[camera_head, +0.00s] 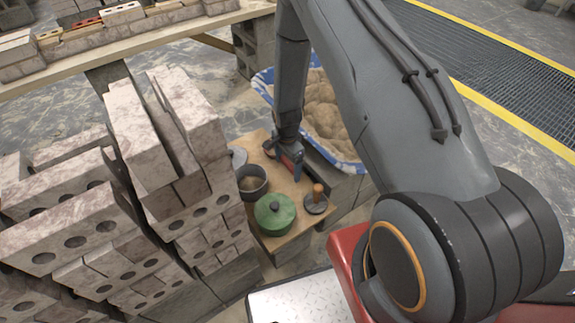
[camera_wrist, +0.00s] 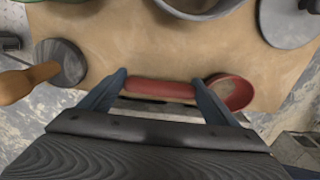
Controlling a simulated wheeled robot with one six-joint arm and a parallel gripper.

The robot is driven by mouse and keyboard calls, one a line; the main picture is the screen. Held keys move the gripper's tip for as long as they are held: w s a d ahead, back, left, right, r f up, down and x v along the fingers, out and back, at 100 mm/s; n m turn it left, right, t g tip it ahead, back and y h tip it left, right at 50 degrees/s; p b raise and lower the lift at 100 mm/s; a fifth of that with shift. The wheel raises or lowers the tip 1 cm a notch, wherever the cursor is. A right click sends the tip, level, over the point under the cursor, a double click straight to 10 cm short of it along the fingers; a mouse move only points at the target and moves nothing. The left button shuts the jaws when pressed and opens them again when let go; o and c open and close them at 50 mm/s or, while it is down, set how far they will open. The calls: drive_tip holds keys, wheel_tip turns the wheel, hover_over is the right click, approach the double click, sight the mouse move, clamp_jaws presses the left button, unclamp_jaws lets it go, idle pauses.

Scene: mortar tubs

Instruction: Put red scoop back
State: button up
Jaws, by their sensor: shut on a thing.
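The red scoop (camera_wrist: 231,92) shows in the wrist view, with its bowl at the right and its red handle running left. My gripper (camera_wrist: 160,88) is shut on the handle, one finger near each end of it. In the head view my gripper (camera_head: 290,171) is over the wooden board, and a bit of the red scoop (camera_head: 288,163) shows between the fingers. The scoop is at the board's edge; I cannot tell whether it touches the board. Much of the scoop is hidden by my gripper in the head view.
On the wooden board (camera_head: 284,187) stand a green lidded pot (camera_head: 274,214), a dark pot (camera_head: 251,182) and a round tool with a wooden handle (camera_head: 317,200). Stacked bricks (camera_head: 140,145) crowd the left.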

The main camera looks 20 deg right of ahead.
drive_tip(key=shift+f, duration=0.1)
drive_tip(key=o, duration=1.7)
drive_tip(key=shift+a+r, duration=0.1)
drive_tip(key=shift+r, duration=4.25)
drive_tip(key=s+r+n+p, duration=0.1)
drive_tip(key=s+r+n, duration=0.35)
drive_tip(key=r, duration=0.65)
drive_tip(key=s+r+n+p, duration=0.1)
drive_tip(key=s+r+n, duration=0.3)
drive_tip(key=r, duration=0.7)
drive_tip(key=s+r+n, duration=0.2)
drive_tip(key=s+r, duration=0.2)
drive_tip(key=s, duration=0.1)
drive_tip(key=s+r+n+p, duration=0.1)
drive_tip(key=s+r+n, duration=0.1)
drive_tip(key=s, duration=0.3)
drive_tip(key=s+r+n+p, duration=0.1)
drive_tip(key=s+r+n, duration=0.1)
drive_tip(key=s+r, duration=0.3)
drive_tip(key=shift+s+a+r, duration=0.15)
drive_tip(key=shift+s+r, duration=0.15)
drive_tip(key=shift+s, duration=0.15)
